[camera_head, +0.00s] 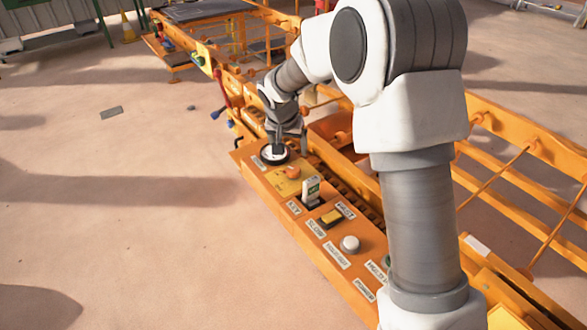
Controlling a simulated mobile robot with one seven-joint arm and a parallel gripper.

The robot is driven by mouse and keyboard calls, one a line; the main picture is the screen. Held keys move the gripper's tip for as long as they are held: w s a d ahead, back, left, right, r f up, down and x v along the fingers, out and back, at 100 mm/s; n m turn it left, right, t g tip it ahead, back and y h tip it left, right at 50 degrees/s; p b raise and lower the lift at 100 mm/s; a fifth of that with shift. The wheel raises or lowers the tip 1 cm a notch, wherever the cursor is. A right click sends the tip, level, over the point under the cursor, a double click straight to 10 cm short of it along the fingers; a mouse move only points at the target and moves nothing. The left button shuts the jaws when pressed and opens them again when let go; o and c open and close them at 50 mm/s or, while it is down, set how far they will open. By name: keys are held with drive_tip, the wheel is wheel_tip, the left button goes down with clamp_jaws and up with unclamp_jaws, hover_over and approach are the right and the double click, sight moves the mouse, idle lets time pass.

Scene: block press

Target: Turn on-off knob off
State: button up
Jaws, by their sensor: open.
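An orange control panel (268,182) runs from the middle toward the lower right. At its far end is a round black-rimmed knob (264,155) with a pale face. My gripper (277,147) points down at this knob, its fingers open and over the knob's face. I cannot tell whether they touch it. Nearer on the panel is a small orange-red knob (292,172) on a yellow plate. The labels are too small to read surely, so I cannot confirm which knob is the on-off one.
My arm hides part of the panel's near end. Orange machine frames (515,165) stand behind it.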

sight(293, 169)
drive_tip(key=b+x, duration=0.2)
drive_tip(key=x, duration=1)
drive_tip(key=shift+w+f+b, duration=0.25)
drive_tip(key=shift+b, duration=0.1)
clamp_jaws()
